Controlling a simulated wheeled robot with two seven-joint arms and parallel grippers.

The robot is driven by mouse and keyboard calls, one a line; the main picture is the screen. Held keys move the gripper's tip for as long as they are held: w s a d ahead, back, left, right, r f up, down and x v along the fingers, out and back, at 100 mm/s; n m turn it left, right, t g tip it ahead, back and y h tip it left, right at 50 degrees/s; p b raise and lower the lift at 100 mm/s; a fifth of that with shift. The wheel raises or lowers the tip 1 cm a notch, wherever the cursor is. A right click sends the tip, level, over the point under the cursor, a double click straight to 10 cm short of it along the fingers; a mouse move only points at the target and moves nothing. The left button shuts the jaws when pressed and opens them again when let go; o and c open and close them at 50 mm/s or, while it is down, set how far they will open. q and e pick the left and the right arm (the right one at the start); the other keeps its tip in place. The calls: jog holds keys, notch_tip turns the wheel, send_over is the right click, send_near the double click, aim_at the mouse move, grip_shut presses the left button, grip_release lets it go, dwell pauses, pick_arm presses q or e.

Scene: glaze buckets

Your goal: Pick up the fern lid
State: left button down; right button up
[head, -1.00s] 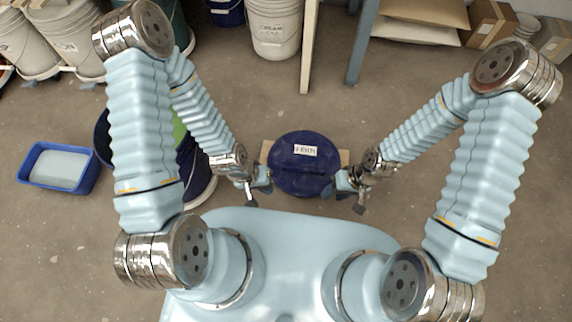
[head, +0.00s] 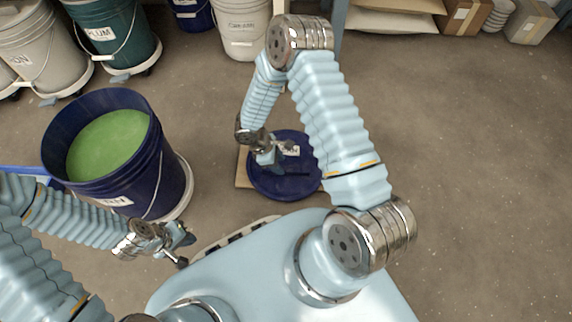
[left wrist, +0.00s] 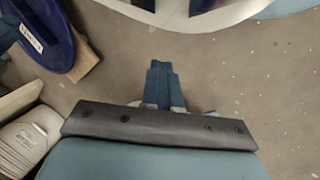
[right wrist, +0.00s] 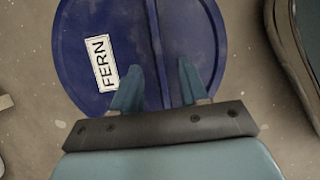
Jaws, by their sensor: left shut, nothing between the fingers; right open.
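The fern lid (head: 290,188) is a round dark blue disc with a raised bar and a white label, lying at floor level in front of my base. The right wrist view shows the lid (right wrist: 85,35) with its FERN label and bar. My right gripper (head: 276,157) is over the lid, open; in the right wrist view its fingers (right wrist: 160,72) lie either side of the bar, without visibly gripping it. My left gripper (head: 185,250) is shut and empty, left of the lid near my base. The left wrist view shows its closed fingers (left wrist: 160,80) and the lid's edge (left wrist: 45,40).
A dark blue bucket (head: 170,180) of green glaze stands on a pale wheeled base left of the lid. A cardboard piece (head: 243,168) shows under the lid. The plum bucket (head: 120,40) and a white bucket (head: 243,30) stand behind. Floor at right is clear.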

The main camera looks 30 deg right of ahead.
aim_at(286, 162)
jog(key=b+x, duration=0.1)
jog(key=x, duration=0.4)
jog(key=shift+f, duration=0.1)
grip_shut()
dwell(0.3)
